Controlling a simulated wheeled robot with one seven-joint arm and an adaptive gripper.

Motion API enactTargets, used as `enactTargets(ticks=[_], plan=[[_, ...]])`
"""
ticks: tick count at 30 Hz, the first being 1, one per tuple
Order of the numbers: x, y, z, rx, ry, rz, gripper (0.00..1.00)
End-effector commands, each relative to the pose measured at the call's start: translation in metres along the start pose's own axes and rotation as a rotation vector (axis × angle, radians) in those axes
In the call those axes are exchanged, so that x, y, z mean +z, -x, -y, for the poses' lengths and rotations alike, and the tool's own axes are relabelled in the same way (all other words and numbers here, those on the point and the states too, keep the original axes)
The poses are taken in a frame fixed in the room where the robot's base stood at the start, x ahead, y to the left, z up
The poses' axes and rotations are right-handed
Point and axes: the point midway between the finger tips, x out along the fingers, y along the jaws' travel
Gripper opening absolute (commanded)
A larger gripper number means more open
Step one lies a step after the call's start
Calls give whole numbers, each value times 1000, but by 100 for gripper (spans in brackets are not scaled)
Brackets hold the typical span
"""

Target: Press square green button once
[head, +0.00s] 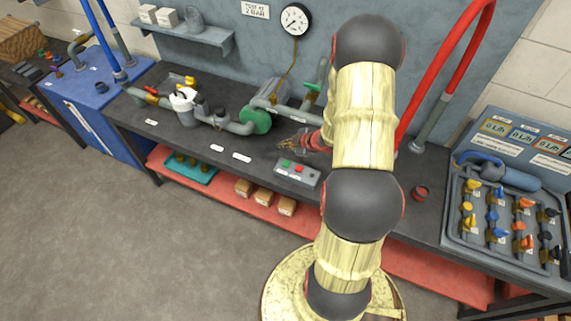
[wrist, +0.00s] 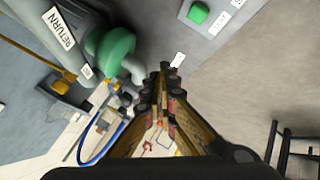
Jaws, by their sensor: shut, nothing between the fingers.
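The grey button box (head: 297,180) lies on the dark bench top near its front edge. The green button (head: 286,163) is at its left end, with a red button (head: 299,169) beside it. In the wrist view the square green button (wrist: 199,12) shows at the top, on the grey box face, with white labels close by. My gripper (head: 287,144) is above the bench, behind the green button in the head view. In the wrist view its fingers (wrist: 171,76) are closed together and empty, apart from the button.
A green motor (head: 257,120) with grey pipes stands left of my gripper. A pressure gauge (head: 296,19) hangs on the wall panel. A red pipe (head: 440,70) rises at the right, near a valve panel (head: 502,213). The front bench edge lies just past the button box.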

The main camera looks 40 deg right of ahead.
Motion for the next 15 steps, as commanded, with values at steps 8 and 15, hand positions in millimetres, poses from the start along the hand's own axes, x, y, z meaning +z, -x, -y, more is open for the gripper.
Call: enactTargets(ticks=[8, 15], plan=[[3, -4, 3, 0, -1, 1, 0], [15, -20, 15, -1, -1, 2, 0]])
